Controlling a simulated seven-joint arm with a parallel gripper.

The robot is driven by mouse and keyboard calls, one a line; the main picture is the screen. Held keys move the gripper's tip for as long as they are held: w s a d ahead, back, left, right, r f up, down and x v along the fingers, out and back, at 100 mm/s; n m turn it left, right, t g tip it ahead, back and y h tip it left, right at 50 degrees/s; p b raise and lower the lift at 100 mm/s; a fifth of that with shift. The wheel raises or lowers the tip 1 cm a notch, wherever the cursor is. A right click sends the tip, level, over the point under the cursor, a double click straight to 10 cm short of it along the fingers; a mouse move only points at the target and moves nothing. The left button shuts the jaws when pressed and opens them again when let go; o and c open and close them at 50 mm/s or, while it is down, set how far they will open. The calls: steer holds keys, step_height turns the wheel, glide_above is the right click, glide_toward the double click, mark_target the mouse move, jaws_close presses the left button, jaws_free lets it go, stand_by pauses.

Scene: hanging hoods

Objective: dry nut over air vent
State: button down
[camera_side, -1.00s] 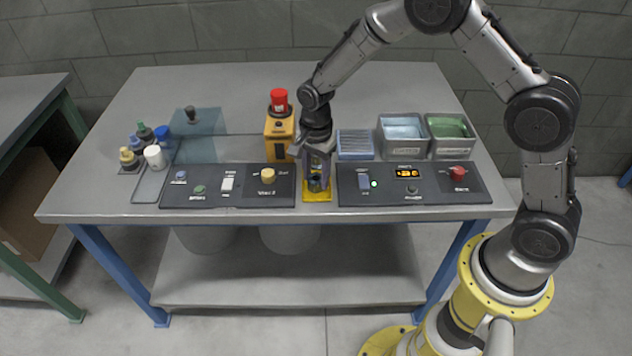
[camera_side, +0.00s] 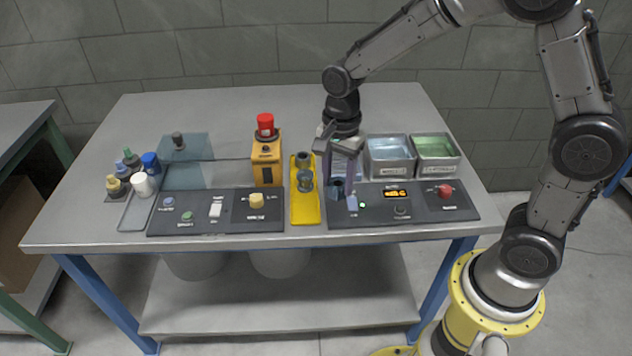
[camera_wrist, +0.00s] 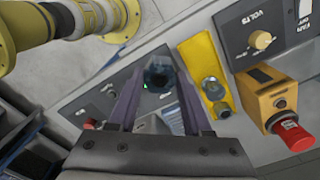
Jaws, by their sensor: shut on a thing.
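My gripper (camera_side: 341,186) is shut on a dark hex nut (camera_side: 336,189) and holds it above the left end of the right-hand control panel. In the wrist view the nut (camera_wrist: 158,75) sits between the fingertips of my gripper (camera_wrist: 158,80), with a round hole showing. The slatted air vent (camera_wrist: 153,124) shows between the fingers, nearer the wrist than the nut. In the side view my gripper mostly hides the vent. The nut appears in front of the vent, not squarely over it. How high it is held I cannot tell.
Two metal bins, blue-filled (camera_side: 389,148) and green-filled (camera_side: 435,147), stand to the right. The table's back is clear.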

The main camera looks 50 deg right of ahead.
steer(key=s+r, duration=0.2)
steer(key=s, duration=0.3)
step_height(320, 180, up, 2)
glide_above(340, 178)
steer(key=shift+r+m, duration=0.2)
steer(key=shift+m, duration=0.1)
steer(key=w+d+f+m, duration=0.2)
steer(key=w+d, duration=0.8)
steer(key=shift+w+d+f+m, duration=0.2)
steer(key=shift+d+f+m, duration=0.15)
steer(key=shift+d+f, duration=0.85)
steer(key=shift+w+d+f+m, duration=0.25)
steer(key=shift+d+f, duration=0.55)
steer(key=shift+f, duration=0.7)
steer(key=shift+w+d+f+m, duration=0.15)
steer(key=shift+d+f+m, duration=0.25)
steer(key=shift+d+f, duration=0.8)
steer(key=shift+w+a+f, duration=0.1)
steer(key=shift+w+a, duration=0.2)
steer(key=shift+a, duration=0.2)
steer(key=shift+s+d, duration=0.3)
